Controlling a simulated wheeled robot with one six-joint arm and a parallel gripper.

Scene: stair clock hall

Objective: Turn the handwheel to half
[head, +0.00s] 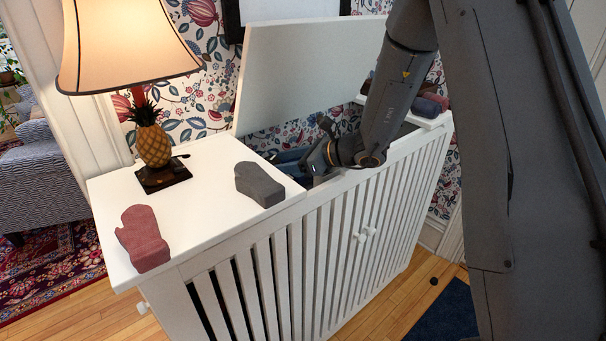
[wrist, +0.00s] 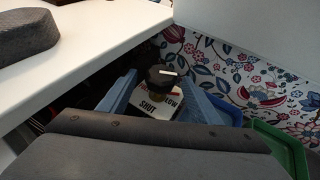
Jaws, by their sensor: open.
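The handwheel (wrist: 162,75) is a small dark knob with a white mark on its top, seen in the wrist view. The mark points to the right. A brassy part shows below it, and a white plate (wrist: 154,107) reads "SHUT", with partly covered red lettering and another word ending in "OW". My gripper (wrist: 157,82) is open, its two blue fingers on either side of the handwheel. I cannot tell whether they touch it. In the head view my gripper reaches into the open white cabinet (head: 300,245), and the handwheel is hidden there.
The cabinet's raised lid (head: 305,75) leans back behind my arm. A pineapple lamp (head: 153,145), a red mitt (head: 143,240) and a grey mitt (head: 260,185) are on the left top. Inside, a blue bin (wrist: 228,108) and a green bin (wrist: 282,145) stand to the right.

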